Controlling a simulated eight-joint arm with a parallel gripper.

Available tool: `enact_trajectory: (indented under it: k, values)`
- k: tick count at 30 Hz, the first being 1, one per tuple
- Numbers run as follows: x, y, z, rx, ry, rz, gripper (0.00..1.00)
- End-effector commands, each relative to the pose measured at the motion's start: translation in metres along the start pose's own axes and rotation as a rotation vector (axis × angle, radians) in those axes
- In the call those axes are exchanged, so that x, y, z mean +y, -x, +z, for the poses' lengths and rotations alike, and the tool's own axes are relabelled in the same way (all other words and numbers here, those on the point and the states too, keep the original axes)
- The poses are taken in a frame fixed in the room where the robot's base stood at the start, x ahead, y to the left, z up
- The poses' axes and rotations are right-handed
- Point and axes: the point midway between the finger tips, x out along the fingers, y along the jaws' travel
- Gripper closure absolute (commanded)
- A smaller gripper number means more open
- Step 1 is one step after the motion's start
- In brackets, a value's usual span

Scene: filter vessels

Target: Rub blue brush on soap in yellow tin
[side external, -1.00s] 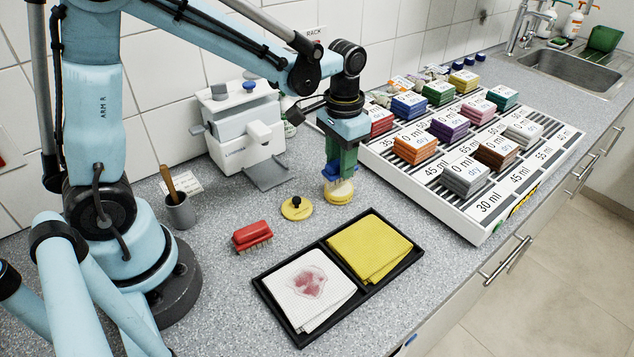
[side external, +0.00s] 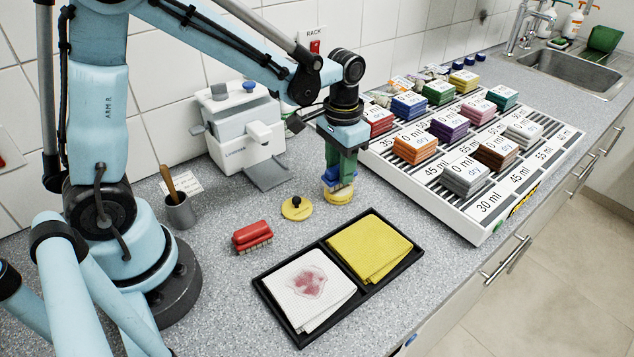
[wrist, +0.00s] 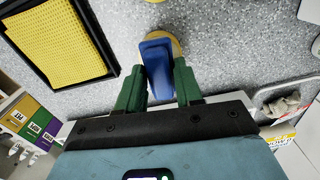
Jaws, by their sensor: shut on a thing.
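The yellow tin (side external: 338,195) stands on the grey counter in the side view, left of the white rack. My gripper (side external: 341,172) points down just over it and is shut on the blue brush (side external: 337,187). The brush sits at the tin's top; I cannot tell how firmly it touches the soap, which is hidden under it. In the wrist view the blue brush (wrist: 158,68) lies between the green fingers, and part of the tin's yellow rim (wrist: 176,46) shows behind it. The tin's yellow lid (side external: 297,209) with a black knob lies to the left.
A red brush (side external: 252,236) lies left of the lid. A black tray (side external: 297,340) with a stained white cloth and a yellow cloth is in front. The white rack (side external: 480,236) with coloured stacks stands at right. A grey cup and a white machine (side external: 243,135) stand behind.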

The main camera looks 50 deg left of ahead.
Motion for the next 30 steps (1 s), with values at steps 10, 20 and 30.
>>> enact_trajectory:
  k: [10, 20, 30]
  values:
    - [0.0, -0.003, 0.0, 0.0, 0.0, 0.0, 0.89]
    - [0.0, -0.007, 0.0, 0.0, 0.0, 0.0, 0.89]
    - [0.0, -0.011, 0.0, 0.0, 0.0, 0.0, 0.89]
